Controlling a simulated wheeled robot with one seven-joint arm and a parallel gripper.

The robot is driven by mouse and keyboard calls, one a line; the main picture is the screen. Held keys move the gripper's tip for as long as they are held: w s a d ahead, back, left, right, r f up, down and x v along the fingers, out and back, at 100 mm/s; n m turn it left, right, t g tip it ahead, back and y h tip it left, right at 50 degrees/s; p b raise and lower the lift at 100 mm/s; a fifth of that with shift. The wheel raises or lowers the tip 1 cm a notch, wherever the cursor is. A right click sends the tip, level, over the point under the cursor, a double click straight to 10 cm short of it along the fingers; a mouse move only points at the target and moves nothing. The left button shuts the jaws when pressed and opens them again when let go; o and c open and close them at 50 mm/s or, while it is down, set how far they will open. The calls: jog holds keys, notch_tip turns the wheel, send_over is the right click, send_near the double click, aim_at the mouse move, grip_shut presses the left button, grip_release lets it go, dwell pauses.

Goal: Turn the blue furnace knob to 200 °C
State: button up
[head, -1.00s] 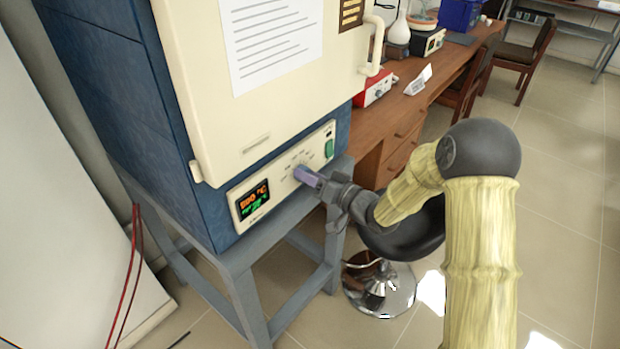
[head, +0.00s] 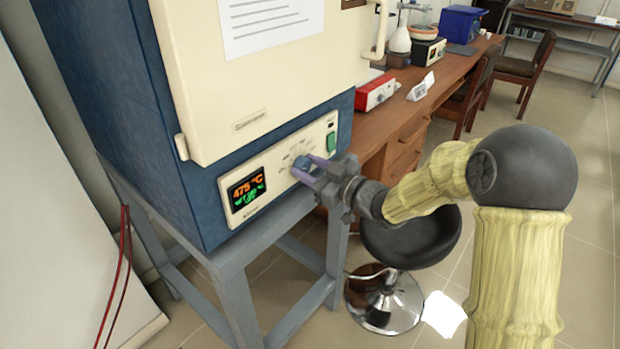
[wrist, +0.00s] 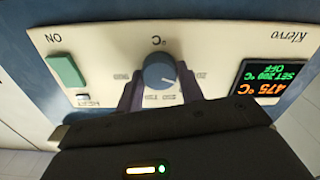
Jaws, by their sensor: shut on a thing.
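The round blue knob (head: 301,164) sits on the cream control panel of the furnace (head: 240,85). My gripper (head: 312,170) reaches it from the right, its purple fingers on either side of the knob. In the wrist view, which is upside down, the knob (wrist: 158,70) lies between the fingers of my gripper (wrist: 160,92), shut on it. A white pointer mark shows on the knob's face; part of the printed scale is hidden by the fingers. The display (wrist: 270,82) shows 475 °C in orange and, in green, what reads as SET 200 °C and OFF.
A green switch (head: 331,141) is on the panel beside the knob. The furnace stands on a grey-blue frame (head: 235,265). A round stool (head: 410,245) is below my arm. A wooden desk (head: 400,120) with a red device (head: 375,92) is behind.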

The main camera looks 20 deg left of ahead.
jog(key=shift+f+n+b, duration=0.15)
jog(key=shift+n+b, duration=0.35)
jog(key=shift+n, duration=0.1)
jog(key=o, duration=1)
jog(key=shift+s+d, duration=0.3)
jog(key=shift+d, duration=0.15)
jog(key=v, duration=1.6)
jog(key=shift+d, duration=0.3)
jog(key=shift+w, duration=0.1)
